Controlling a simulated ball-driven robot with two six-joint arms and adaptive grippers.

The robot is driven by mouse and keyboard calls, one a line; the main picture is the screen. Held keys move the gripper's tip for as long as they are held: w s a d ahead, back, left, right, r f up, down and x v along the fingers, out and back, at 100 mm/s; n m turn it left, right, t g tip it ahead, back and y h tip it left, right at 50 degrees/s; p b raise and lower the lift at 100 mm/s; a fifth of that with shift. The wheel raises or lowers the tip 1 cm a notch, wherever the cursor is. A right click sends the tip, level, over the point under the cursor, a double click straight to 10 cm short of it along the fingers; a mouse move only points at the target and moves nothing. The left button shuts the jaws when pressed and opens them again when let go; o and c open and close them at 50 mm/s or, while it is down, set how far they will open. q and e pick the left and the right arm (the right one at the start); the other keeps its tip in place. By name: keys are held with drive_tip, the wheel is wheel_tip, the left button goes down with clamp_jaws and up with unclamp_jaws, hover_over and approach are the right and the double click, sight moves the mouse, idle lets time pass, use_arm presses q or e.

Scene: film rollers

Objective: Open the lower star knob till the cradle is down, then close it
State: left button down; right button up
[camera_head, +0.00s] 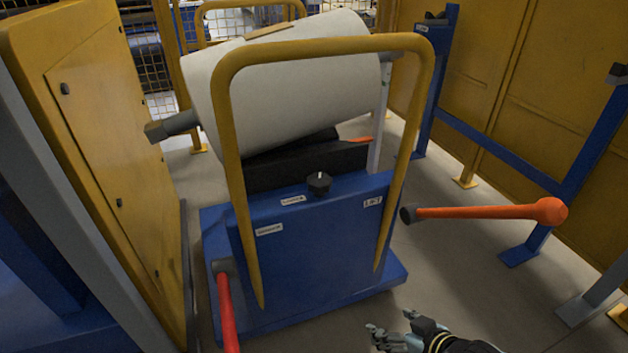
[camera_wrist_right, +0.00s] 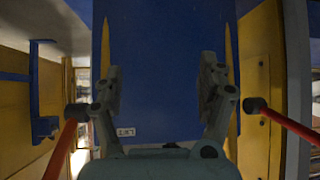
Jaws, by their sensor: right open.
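The lower star knob (camera_head: 319,182) is a dark lobed knob on the top edge of the blue lift truck (camera_head: 320,250), just right of a white label (camera_head: 292,200). The dark cradle (camera_head: 345,160) is above the truck's blue body, under a large white roll (camera_head: 290,85). The roll is tilted, and I cannot tell where it touches the cradle. My right gripper (camera_head: 391,333) is open and empty, low in front of the truck and well below the knob. In the wrist view my right gripper's fingers (camera_wrist_right: 160,78) are spread before the blue panel. My left gripper is out of view.
A yellow handle bar (camera_head: 330,46) arches over the truck's front. An orange-red lever (camera_head: 480,212) sticks out right, and a red one (camera_head: 227,305) at lower left. A yellow cabinet (camera_head: 100,160) stands close left. Blue frame posts (camera_head: 500,155) stand right; grey floor (camera_head: 450,270) lies between.

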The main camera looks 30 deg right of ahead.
drive_tip(key=w+d+r+t+b, duration=0.1)
drive_tip(key=w+r+t+b, duration=0.15)
drive_tip(key=w+r, duration=0.5)
use_arm(q)
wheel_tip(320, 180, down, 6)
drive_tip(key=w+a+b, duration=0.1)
drive_tip(key=b, duration=0.3)
use_arm(e)
drive_tip(key=n+t+y, duration=0.2)
drive_tip(key=t, duration=0.4)
approach(327, 184)
drive_tip(key=w, duration=0.3)
drive_tip(key=w+b, duration=0.1)
drive_tip(key=w, duration=0.1)
drive_tip(key=w+b, duration=0.2)
drive_tip(key=w, duration=0.1)
drive_tip(key=shift+w+a+f, duration=0.1)
drive_tip(key=shift+w+a, duration=0.05)
drive_tip(key=shift+a, duration=0.05)
drive_tip(key=w+b, duration=0.2)
drive_tip(key=w, duration=0.2)
drive_tip(key=shift+a+b, duration=0.15)
drive_tip(key=shift+b, duration=0.15)
drive_tip(key=shift+w, duration=0.15)
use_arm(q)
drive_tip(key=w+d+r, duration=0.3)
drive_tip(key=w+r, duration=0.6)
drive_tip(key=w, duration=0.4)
